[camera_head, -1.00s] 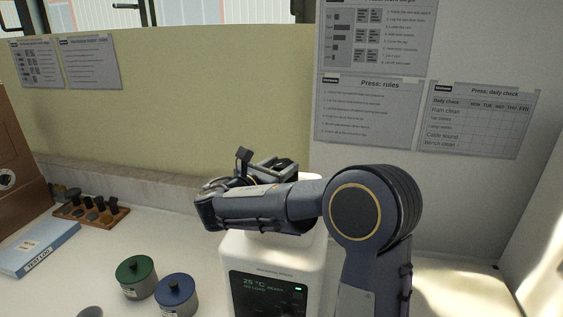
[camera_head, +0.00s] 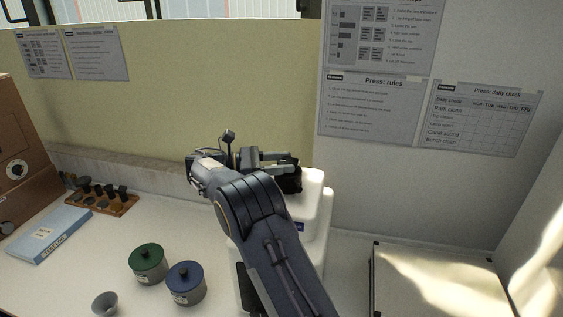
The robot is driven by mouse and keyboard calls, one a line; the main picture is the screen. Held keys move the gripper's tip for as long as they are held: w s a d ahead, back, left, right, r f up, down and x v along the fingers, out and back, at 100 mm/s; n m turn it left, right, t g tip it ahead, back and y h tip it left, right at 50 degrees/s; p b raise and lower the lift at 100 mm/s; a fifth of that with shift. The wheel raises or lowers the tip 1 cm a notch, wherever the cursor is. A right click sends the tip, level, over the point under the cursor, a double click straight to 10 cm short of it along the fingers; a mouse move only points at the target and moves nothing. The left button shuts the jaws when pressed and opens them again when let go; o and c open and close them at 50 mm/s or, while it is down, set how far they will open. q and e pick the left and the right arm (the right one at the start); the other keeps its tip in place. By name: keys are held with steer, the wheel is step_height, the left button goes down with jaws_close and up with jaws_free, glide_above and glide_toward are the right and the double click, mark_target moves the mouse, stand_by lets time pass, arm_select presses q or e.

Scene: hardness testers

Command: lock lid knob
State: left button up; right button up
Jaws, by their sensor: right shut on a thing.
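The white tester (camera_head: 313,215) stands on the bench right of centre, mostly behind my right arm. My right gripper (camera_head: 290,172) is at the top of the tester, shut on a dark knob-like part (camera_head: 290,182). My own wrist and forearm hide much of the grip, and I cannot tell how far the knob is turned. The tester's front display is hidden by my arm. My left gripper is not in view.
A green-lidded pot (camera_head: 147,262) and a blue-lidded pot (camera_head: 186,283) stand left of the tester, with a small grey cup (camera_head: 105,304) nearby. A wooden rack (camera_head: 120,206), a blue book (camera_head: 50,236) and a brown cabinet (camera_head: 22,150) are farther left. A pale box (camera_head: 435,285) is at right.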

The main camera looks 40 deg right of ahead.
steer(key=shift+m+g+y, duration=0.3)
steer(key=shift+m+g, duration=0.1)
steer(key=shift+g, duration=0.1)
steer(key=o, duration=1)
steer(key=shift+d, duration=0.1)
steer(key=v, duration=0.8)
steer(key=shift+f, duration=0.1)
stand_by(0.3)
